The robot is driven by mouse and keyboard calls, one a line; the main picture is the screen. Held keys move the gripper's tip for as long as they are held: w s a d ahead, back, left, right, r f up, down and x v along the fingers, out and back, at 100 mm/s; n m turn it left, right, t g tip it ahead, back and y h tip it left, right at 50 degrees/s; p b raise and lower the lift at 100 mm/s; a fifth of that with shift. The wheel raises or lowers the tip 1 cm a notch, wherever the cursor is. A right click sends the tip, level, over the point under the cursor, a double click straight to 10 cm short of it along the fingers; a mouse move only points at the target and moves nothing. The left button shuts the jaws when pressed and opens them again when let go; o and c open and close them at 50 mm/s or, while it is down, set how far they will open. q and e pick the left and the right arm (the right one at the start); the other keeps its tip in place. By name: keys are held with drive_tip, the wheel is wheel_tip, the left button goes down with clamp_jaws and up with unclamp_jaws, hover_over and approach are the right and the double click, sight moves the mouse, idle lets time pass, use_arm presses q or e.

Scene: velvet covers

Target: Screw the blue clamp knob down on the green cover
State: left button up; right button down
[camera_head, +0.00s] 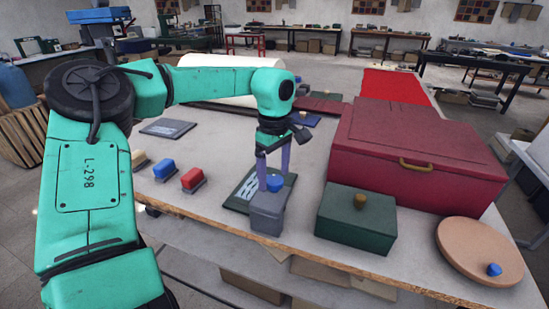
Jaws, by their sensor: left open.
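My left gripper (273,176) reaches down over the table with its two purple fingers spread open. A blue knob (275,184) sits on a grey block (267,212) just below and between the fingertips; I cannot tell whether they touch it. A second blue knob (494,269) lies on a round tan board (478,248) at the right. A dark green box-shaped cover (350,232) with a brass-coloured knob (360,201) on top stands right of the grey block. A flat dark green plate with pale markings (242,193) lies behind the grey block. My right gripper is out of view.
A large red case (415,150) with a brass handle stands behind the green box. The table's front edge (300,255) runs close below the grey block.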

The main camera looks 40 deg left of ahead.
sight(275, 179)
use_arm(q)
wheel_tip(275, 179, up, 14)
